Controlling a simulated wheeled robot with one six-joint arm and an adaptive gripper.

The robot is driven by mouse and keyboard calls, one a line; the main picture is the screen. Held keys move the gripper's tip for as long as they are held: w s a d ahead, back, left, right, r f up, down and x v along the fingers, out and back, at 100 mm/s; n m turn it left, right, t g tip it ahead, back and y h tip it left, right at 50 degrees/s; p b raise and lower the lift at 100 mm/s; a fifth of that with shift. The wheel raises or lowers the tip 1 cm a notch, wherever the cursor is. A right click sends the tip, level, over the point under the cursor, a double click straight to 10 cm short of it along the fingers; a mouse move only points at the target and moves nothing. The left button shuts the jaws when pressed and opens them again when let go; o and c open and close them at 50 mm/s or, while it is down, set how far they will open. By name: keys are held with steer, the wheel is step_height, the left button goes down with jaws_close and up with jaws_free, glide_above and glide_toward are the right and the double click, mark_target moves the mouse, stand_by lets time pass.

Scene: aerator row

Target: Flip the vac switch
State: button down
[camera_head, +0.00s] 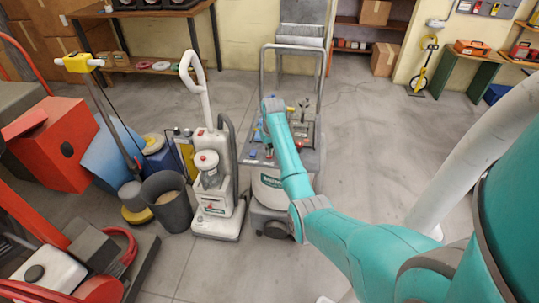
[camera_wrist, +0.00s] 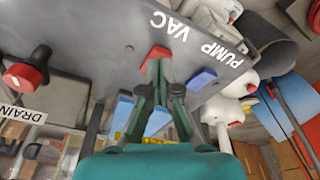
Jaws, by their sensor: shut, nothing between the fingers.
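The vac switch (camera_wrist: 158,53) is a small red rocker on a dark grey panel (camera_wrist: 115,45), beside the white VAC label (camera_wrist: 170,25) in the wrist view. My gripper (camera_wrist: 160,66) is shut and empty, its dark green fingertips right at the red rocker and covering part of it. I cannot tell whether they touch it or which way it is tipped. A blue switch (camera_wrist: 202,78) sits by the PUMP label (camera_wrist: 222,54), just right of the fingers. In the head view, my arm reaches over the grey wheeled machine (camera_head: 268,190); my fingers cannot be made out there.
A red knob (camera_wrist: 22,75) stands out near the DRAIN label (camera_wrist: 17,114). In the head view, a white upright cleaner (camera_head: 209,180) and a dark bucket (camera_head: 167,200) stand left of the machine. The floor to its right is clear.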

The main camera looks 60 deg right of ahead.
steer(key=shift+f, duration=0.65)
stand_by(0.4)
steer(key=shift+r, duration=3.5)
